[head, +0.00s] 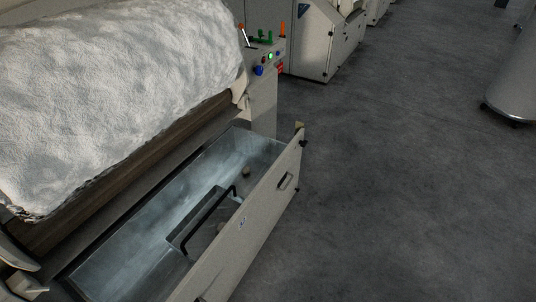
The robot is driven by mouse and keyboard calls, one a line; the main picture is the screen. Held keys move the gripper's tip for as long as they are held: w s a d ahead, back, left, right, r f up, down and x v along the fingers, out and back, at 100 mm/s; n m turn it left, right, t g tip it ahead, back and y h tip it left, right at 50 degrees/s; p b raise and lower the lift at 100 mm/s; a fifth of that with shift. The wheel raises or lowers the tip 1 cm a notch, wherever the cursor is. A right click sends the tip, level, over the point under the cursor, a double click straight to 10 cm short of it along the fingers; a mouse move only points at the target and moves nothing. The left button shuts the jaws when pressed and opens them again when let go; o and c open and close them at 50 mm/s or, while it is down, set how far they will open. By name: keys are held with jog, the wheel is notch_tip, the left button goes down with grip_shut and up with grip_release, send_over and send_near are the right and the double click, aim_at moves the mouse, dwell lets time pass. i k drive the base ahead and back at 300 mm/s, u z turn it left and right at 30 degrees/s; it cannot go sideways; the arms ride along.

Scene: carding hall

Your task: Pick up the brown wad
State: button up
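A small brownish lump (247,172), which looks like the brown wad, lies inside the open metal drawer (150,240) under the machine. It is near the drawer's far end, close to the inside of the front panel. It is small in the picture, so its exact shape and colour are hard to tell.
A tray with a black handle (209,217) sits in the drawer, nearer than the lump. The drawer's front panel (262,222) rises as a wall on the right. A large white fibre roll (110,90) overhangs on the left. Grey floor (420,190) is clear on the right.

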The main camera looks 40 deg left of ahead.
aim_at(246, 169)
jog(key=z, duration=0.05)
jog(key=i, duration=2.45)
jog(key=u, duration=1.5)
jog(key=i, duration=0.15)
jog(key=u, duration=2.25)
jog(key=i, duration=0.8)
jog(key=z, duration=0.1)
